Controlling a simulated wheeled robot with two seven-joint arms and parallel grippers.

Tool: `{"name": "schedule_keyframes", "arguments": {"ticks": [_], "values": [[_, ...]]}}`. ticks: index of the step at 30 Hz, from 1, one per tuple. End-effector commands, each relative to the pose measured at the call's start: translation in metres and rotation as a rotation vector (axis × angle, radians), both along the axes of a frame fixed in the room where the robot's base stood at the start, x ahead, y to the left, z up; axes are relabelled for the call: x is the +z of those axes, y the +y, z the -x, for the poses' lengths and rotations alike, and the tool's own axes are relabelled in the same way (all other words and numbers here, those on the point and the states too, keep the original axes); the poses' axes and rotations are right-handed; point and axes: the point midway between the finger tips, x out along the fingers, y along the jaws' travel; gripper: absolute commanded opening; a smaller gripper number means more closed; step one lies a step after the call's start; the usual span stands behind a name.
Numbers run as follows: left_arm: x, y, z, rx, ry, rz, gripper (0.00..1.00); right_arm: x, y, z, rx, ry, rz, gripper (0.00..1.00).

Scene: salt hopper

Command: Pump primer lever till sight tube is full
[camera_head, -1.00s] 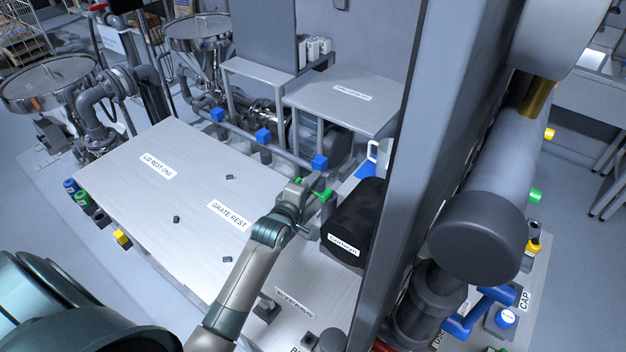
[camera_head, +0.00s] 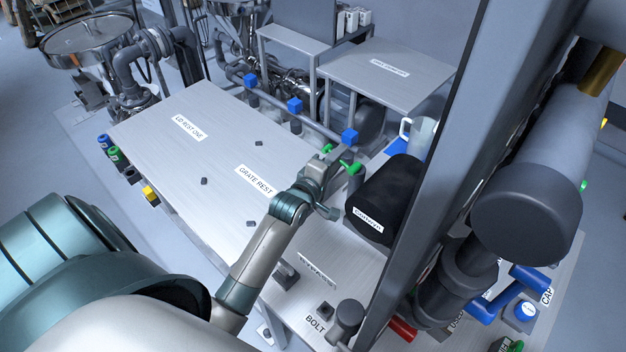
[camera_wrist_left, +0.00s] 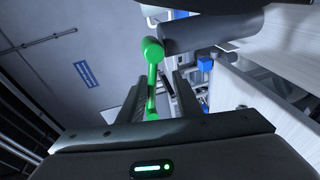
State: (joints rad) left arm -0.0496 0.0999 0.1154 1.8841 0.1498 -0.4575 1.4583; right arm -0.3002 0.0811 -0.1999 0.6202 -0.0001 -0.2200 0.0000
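A green lever (camera_head: 351,167) with a rounded end stands beside the black wrapped body at the table's right edge. My left gripper (camera_head: 326,160) is at this lever. In the left wrist view the green lever (camera_wrist_left: 152,75) runs down between my two fingers (camera_wrist_left: 158,100), with a gap showing on at least one side. The fingers look apart rather than closed on it; contact is hard to judge. I cannot pick out a sight tube or its level in these views. My right gripper is not in view.
A grey table (camera_head: 200,165) labelled for lid and grate rest lies left of the lever. The black wrapped body (camera_head: 385,200) and a thick grey post (camera_head: 445,130) stand close on the right. A pipe with blue cubes (camera_head: 295,105) runs behind. A clear jug (camera_head: 421,135) stands beyond.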

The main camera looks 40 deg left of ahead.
Motion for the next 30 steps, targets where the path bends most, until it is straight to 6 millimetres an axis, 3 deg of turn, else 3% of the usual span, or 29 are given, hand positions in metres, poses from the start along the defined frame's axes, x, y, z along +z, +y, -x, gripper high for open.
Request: {"name": "schedule_keyframes", "arguments": {"ticks": [18, 24, 30], "values": [[0.018, -0.007, 0.115, 0.002, 0.003, 0.000, 0.28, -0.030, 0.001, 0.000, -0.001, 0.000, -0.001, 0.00], [0.024, -0.009, 0.135, 0.000, 0.002, 0.000, 0.28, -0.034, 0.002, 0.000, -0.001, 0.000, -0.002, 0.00], [0.026, -0.010, 0.140, 0.001, 0.001, 0.000, 0.28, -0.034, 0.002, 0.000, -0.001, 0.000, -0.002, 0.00]]}}
